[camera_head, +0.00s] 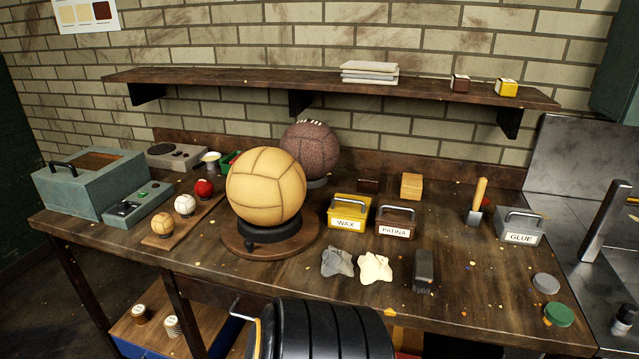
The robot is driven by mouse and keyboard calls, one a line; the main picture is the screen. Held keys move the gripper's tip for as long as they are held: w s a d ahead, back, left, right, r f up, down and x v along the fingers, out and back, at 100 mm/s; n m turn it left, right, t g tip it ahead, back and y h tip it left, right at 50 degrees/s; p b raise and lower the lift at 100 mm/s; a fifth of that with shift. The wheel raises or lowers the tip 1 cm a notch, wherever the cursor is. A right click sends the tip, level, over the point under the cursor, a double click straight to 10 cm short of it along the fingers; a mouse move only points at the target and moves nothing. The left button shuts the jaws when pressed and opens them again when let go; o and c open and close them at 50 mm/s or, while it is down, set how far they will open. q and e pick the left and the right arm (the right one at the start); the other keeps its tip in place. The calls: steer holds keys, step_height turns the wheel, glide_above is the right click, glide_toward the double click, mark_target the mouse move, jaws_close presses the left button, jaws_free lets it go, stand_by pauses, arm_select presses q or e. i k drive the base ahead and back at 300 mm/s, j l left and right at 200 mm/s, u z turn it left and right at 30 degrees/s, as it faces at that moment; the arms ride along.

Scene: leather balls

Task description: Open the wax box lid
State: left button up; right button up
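The yellow wax box (345,223) stands on the workbench, right of the large tan ball. It has a white "WAX" label on its front and a metal handle on top. Its lid looks shut. The brown patina box (395,232) stands close to its right, with a similar handle. Neither of my grippers shows in the head view, and nothing touches the wax box.
The tan ball (265,187) sits on a round stand left of the wax box. Two cloths (375,268) and a dark brush (424,265) lie in front. The glue box (519,228) is at right. A black ribbed object (325,330) fills the bottom centre.

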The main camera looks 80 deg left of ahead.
mark_target(342, 205)
steer(key=u, duration=2.4)
